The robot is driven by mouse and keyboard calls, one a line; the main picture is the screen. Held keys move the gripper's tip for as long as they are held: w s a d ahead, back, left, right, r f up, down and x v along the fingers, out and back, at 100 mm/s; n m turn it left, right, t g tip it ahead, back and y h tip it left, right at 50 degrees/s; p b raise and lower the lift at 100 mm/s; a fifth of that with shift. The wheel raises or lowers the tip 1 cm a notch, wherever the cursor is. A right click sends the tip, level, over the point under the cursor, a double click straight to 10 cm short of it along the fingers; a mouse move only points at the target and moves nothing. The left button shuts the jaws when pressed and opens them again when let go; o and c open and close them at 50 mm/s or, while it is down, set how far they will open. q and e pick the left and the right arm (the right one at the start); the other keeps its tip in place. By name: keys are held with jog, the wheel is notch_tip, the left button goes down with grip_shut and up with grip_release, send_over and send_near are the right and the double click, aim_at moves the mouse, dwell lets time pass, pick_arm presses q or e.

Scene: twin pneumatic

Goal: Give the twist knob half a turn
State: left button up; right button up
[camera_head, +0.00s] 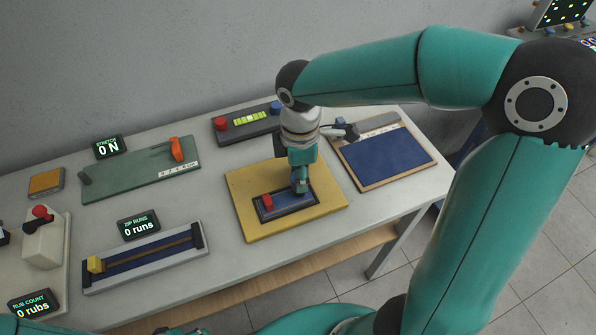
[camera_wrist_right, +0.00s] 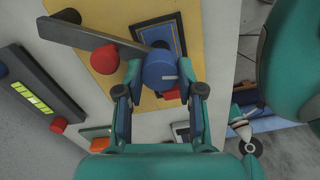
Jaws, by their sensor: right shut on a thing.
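The twist knob, a blue cylinder with a white line on its face (camera_wrist_right: 158,70), sits between the fingertips of my right gripper (camera_wrist_right: 160,90) in the right wrist view. The gripper is shut on it. In the head view my right gripper (camera_head: 300,187) points down over the right part of the yellow board (camera_head: 248,180), and it largely hides the knob. The board carries a dark-framed blue panel with a red block (camera_head: 267,201) at its left end.
In the right wrist view a grey bar (camera_wrist_right: 90,36) and a red cylinder (camera_wrist_right: 104,60) lie close beside the knob. A blue tray (camera_head: 388,155) is right of the board, a slider track (camera_head: 145,262) left, and a green stretch board (camera_head: 135,176) farther back left.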

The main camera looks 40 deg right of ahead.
jog(key=shift+w+r+n, duration=0.15)
jog(key=shift+n, duration=1.15)
jog(key=o, duration=1.2)
jog(key=shift+c, duration=0.2)
notch_tip(320, 180, up, 12)
jog(key=shift+f, duration=0.2)
